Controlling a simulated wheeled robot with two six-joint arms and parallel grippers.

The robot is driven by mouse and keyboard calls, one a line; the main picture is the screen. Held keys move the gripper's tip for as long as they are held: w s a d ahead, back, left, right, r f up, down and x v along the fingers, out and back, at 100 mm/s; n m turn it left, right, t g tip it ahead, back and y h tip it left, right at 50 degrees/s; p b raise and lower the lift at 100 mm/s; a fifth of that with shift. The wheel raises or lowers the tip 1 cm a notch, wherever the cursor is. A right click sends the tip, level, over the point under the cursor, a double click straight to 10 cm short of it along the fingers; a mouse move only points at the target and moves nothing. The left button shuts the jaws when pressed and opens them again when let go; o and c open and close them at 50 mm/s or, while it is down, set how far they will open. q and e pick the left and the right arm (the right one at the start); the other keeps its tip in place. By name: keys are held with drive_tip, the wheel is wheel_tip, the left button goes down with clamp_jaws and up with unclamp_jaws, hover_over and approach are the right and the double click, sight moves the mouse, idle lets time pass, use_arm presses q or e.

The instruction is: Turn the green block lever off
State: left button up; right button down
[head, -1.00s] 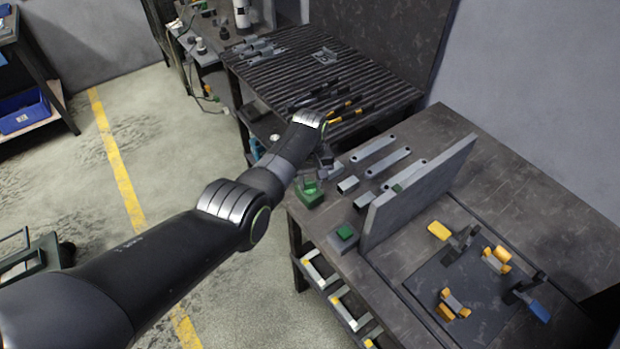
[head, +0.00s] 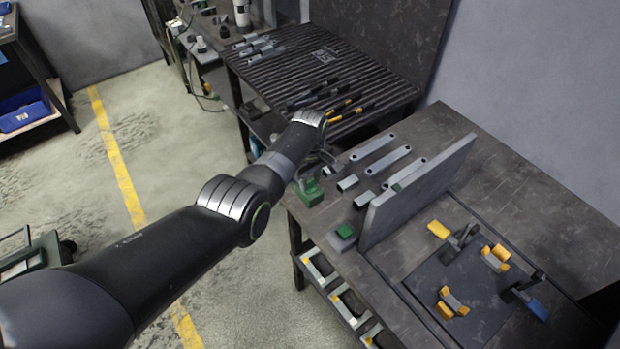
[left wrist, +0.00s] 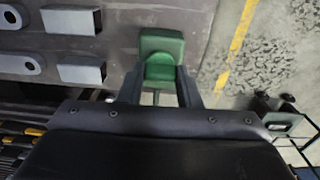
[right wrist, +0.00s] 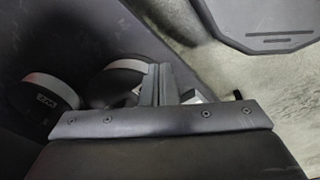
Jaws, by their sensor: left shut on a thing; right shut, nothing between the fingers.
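The green block (head: 308,197) sits at the near left corner of the grey workbench, with a brighter green lever part on it. In the left wrist view the block (left wrist: 162,42) lies just ahead of my fingers. My left gripper (left wrist: 160,88) is shut on the green lever (left wrist: 160,72), one dark finger on each side of it. In the head view its fingers are mostly hidden behind my own wrist and forearm. My right gripper (right wrist: 155,85) is shut and empty, away from the bench; it is not in the head view.
A second green piece (head: 344,231) sits on a grey block by the upright grey panel (head: 415,190). Grey bars (head: 388,162) and square tubes lie behind. Clamps with orange and blue grips (head: 538,310) stand right of the panel. A slatted table (head: 320,70) stands behind.

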sight(310, 181)
use_arm(q)
drive_tip(key=o, duration=1)
drive_tip(key=shift+r, duration=0.45)
wheel_tip(310, 181, up, 5)
drive_tip(key=shift+p, duration=0.65)
wheel_tip(310, 181, up, 12)
drive_tip(key=shift+f+b, duration=0.2)
drive_tip(key=shift+b, duration=0.8)
